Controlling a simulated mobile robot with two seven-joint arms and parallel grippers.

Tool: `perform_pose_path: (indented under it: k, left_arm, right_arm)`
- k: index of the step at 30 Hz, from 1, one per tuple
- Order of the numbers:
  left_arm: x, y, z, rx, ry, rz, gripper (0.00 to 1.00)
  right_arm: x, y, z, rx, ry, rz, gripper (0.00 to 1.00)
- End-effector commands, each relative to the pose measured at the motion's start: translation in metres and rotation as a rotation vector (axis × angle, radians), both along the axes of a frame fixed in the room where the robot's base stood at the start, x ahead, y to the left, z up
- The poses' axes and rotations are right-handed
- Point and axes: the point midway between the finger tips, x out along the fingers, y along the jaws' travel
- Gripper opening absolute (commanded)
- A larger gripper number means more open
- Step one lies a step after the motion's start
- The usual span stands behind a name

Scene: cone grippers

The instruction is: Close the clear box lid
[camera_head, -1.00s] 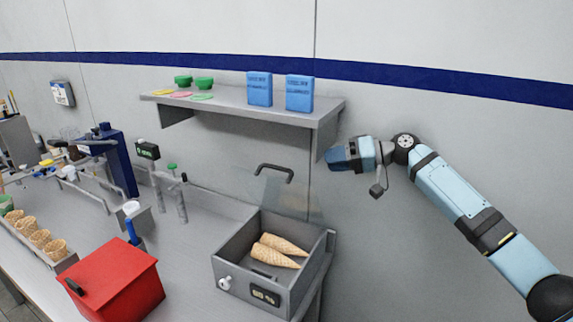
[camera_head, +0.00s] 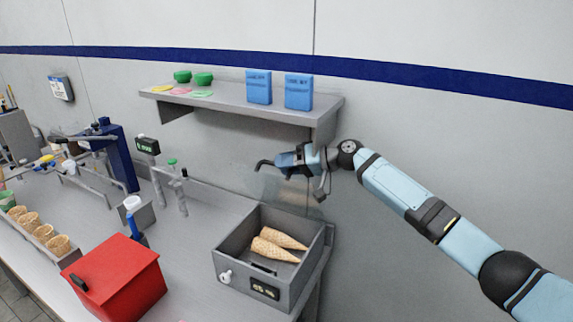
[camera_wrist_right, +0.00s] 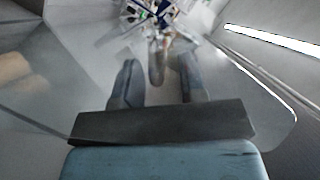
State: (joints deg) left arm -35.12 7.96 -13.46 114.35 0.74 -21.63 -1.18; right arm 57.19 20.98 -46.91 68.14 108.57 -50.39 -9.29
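The grey box (camera_head: 240,272) stands on the counter with its clear lid (camera_head: 268,188) open, tilted up at the back. The lid's dark handle (camera_head: 262,163) is at its top edge, partly hidden by my right gripper (camera_head: 284,160). In the right wrist view, the fingers of my right gripper (camera_wrist_right: 158,82) are apart, and a bar-like part of the handle (camera_wrist_right: 157,62) shows between them with gaps on both sides. The see-through lid (camera_wrist_right: 255,105) spreads around the fingers there. Two waffle cones (camera_head: 272,248) lie inside the box. My left gripper is not in view.
A shelf (camera_head: 228,107) with blue boxes (camera_head: 259,87) and green bowls (camera_head: 204,79) hangs above the lid. A red box (camera_head: 118,280) stands at left front, near a cone rack (camera_head: 70,258). The counter between red and grey boxes is mostly clear.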

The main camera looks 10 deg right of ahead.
Motion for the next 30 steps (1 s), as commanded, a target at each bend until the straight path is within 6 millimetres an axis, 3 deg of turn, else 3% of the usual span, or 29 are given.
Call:
perform_pose_path:
  k: [1, 6, 17, 30]
  left_arm:
    - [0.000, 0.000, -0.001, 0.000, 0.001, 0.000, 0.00]
    - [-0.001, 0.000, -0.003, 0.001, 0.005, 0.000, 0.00]
    - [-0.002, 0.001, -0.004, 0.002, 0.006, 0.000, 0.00]
    - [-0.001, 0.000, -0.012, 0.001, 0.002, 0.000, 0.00]
  right_arm:
    - [0.000, 0.000, 0.000, 0.000, 0.000, 0.000, 0.36]
    - [0.000, 0.000, 0.000, 0.000, 0.000, 0.000, 0.00]
    - [-0.005, 0.003, -0.003, -0.015, -0.021, 0.001, 0.00]
    - [-0.052, 0.034, -0.035, -0.166, -0.248, 0.002, 0.00]
